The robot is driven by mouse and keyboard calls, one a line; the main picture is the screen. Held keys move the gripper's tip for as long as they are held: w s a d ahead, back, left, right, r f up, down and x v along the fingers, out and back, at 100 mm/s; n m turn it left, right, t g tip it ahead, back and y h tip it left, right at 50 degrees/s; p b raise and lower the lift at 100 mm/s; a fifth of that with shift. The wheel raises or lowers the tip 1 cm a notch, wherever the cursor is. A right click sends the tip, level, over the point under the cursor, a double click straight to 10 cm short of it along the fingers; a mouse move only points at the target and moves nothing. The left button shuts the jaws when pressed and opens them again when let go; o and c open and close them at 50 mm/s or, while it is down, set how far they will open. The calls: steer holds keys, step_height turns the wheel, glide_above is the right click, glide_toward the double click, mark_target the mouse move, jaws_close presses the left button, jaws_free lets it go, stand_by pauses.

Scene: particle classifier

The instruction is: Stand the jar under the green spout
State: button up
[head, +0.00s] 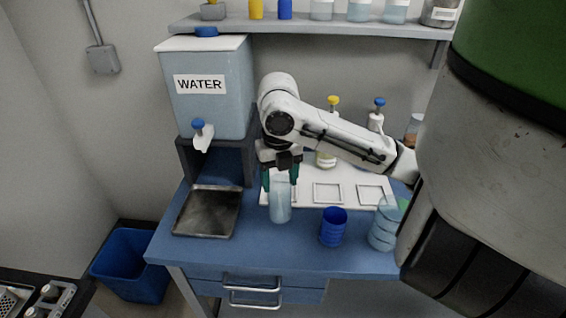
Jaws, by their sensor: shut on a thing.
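My gripper (281,180) hangs down with its teal fingers on either side of the top of a clear, pale blue jar (280,205). It is shut on this jar, which is upright at the front left edge of a white board (310,203). I cannot tell whether its base touches the surface. The board has square outlines; one lies below a bottle with a yellow top (333,102), and another lies below a dispenser with a blue top (378,104). No green spout can be made out; my arm hides part of the area behind the gripper.
A water tank (220,110) with a blue-handled tap (201,135) stands left, above a metal tray (207,212). A blue cup (333,228) and another clear vessel (382,228) stand on the blue table (270,255) to the right. A blue bin (132,265) is on the floor.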

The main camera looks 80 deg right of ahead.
steer(key=d, duration=0.4)
steer(key=d+p, duration=0.1)
steer(key=d, duration=0.3)
steer(key=w+d+p, duration=0.1)
steer(key=d, duration=0.3)
steer(key=shift+d, duration=0.4)
steer(key=shift+f, duration=1.85)
steer(key=o, duration=1.6)
steer(key=shift+a, duration=0.1)
step_height(320, 180, up, 12)
steer(key=shift+r, duration=0.1)
